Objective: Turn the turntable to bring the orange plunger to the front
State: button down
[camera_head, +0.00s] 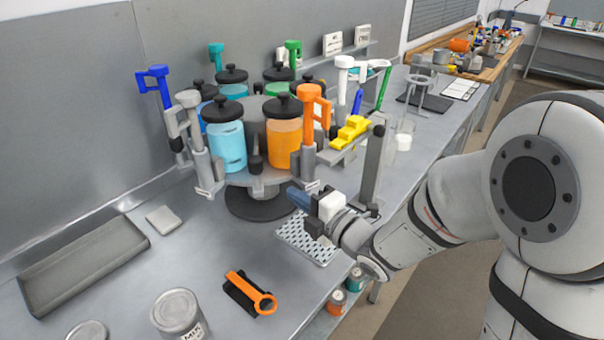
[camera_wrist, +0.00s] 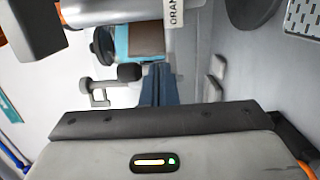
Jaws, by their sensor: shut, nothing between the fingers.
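The turntable (camera_head: 268,182) is a grey rotary stand on a black round base (camera_head: 262,203), carrying several lidded jars and upright plungers. The orange plunger (camera_head: 308,118) has an orange handle and stands on the right front side, beside the orange jar (camera_head: 284,142). A cyan jar (camera_head: 226,145) is at the left front. My gripper (camera_head: 296,196) is shut and empty, low at the turntable's front right edge. In the wrist view its dark blue fingers (camera_wrist: 158,88) are together near grey turntable parts. I cannot tell whether they touch it.
A perforated mat (camera_head: 306,240) lies under my gripper. An orange ring tool (camera_head: 252,293) and a can (camera_head: 179,312) are in front.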

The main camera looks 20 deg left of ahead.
jog(key=w+p, duration=0.1)
jog(key=w, duration=0.2)
jog(key=w+p, duration=0.1)
jog(key=shift+w+a+p, duration=0.25)
jog(key=shift+w+p, duration=0.05)
jog(key=shift+f, duration=0.1)
